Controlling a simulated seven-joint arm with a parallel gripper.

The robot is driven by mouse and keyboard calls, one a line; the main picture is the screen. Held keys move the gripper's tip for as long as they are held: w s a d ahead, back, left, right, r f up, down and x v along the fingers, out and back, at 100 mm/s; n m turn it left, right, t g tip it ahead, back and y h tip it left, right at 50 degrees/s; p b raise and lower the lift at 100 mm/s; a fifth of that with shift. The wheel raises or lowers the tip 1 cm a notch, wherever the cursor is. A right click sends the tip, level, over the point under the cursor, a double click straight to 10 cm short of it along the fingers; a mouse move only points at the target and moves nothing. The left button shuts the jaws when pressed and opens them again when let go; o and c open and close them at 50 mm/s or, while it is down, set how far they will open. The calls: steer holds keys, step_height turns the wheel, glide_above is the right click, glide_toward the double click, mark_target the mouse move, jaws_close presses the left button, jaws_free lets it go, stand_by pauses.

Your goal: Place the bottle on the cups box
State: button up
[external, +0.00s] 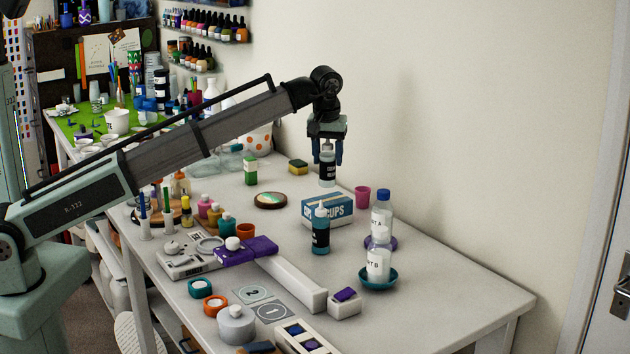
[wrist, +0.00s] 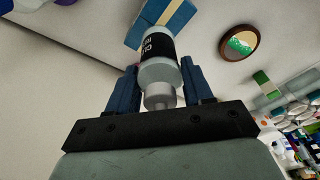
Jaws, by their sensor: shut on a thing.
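My gripper (external: 327,150) is shut on a clear bottle with a black label (external: 328,168) and holds it roughly upright, by its top. In the wrist view the bottle (wrist: 158,62) sits between the two blue fingers, its far end pointing away from me. The cups box (external: 340,208), blue with a pale stripe and the word CUPS, lies on the table below the bottle; a gap appears to separate them. In the wrist view part of the box (wrist: 178,18) shows beyond the bottle, which partly hides it.
A teal bottle with a black label (external: 320,235) stands just in front of the box. A pink cup (external: 362,196) and bottles A (external: 382,215) and B (external: 378,263) stand to its right. A round coaster (external: 270,200) lies to its left. The table's right end is clear.

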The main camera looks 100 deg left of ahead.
mark_target(328, 169)
steer(key=shift+f, duration=1.95)
steer(key=o, duration=1.2)
steer(key=shift+f, duration=0.1)
steer(key=r, duration=0.4)
steer(key=d+r, duration=0.1)
steer(key=r, duration=0.7)
steer(key=shift+d, duration=0.4)
